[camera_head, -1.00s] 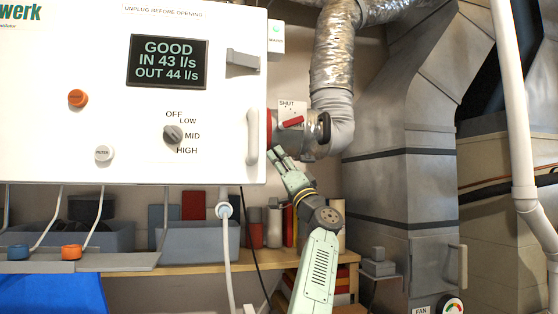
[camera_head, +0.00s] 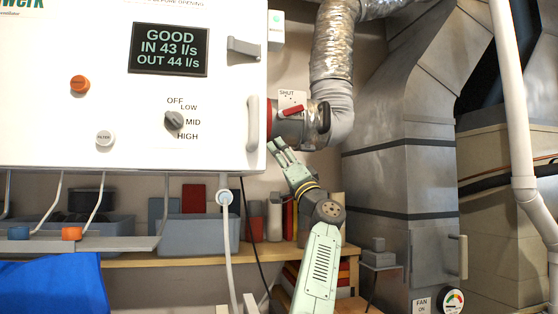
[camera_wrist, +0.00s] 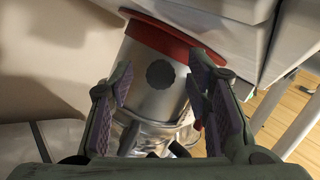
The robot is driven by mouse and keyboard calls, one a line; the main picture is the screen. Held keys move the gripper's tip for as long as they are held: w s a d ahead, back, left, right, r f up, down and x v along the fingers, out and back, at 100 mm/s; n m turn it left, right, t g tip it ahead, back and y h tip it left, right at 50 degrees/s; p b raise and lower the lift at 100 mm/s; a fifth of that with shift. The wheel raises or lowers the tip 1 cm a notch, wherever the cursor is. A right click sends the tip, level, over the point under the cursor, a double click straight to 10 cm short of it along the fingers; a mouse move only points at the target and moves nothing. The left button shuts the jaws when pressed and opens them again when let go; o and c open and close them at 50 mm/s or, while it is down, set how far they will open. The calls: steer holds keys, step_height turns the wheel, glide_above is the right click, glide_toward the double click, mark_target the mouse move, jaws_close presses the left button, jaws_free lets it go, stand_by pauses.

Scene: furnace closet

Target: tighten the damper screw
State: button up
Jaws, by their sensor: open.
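The damper (camera_head: 290,127) is a short metal duct piece with a red collar, to the right of the white unit. It has a red lever (camera_head: 292,110) beside a SHUT label and a dark handle at its right end. In the wrist view, its silver barrel (camera_wrist: 140,95) lies under the red collar (camera_wrist: 172,38). A dark round knurled screw head (camera_wrist: 160,73) sits on the barrel. My gripper (camera_head: 281,147) is just below the damper. In the wrist view my gripper (camera_wrist: 160,88) is open, with padded fingers either side of the screw head, and nothing held between them.
The white unit (camera_head: 60,110) fills the left, its handle (camera_head: 252,124) close to my fingers. A silver flexible duct (camera_head: 334,50) rises above the damper. A shelf (camera_head: 180,258) with bins and canisters lies below. A hose (camera_head: 228,250) and black cable hang left of my arm.

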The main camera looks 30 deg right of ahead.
steer(key=s+a+f+b, duration=0.1)
steer(key=s+f+b, duration=0.3)
steer(key=b, duration=0.6)
step_height(320, 180, down, 2)
steer(key=shift+s+f+b, duration=0.1)
steer(key=shift+s+b, duration=0.3)
steer(key=shift+a, duration=0.1)
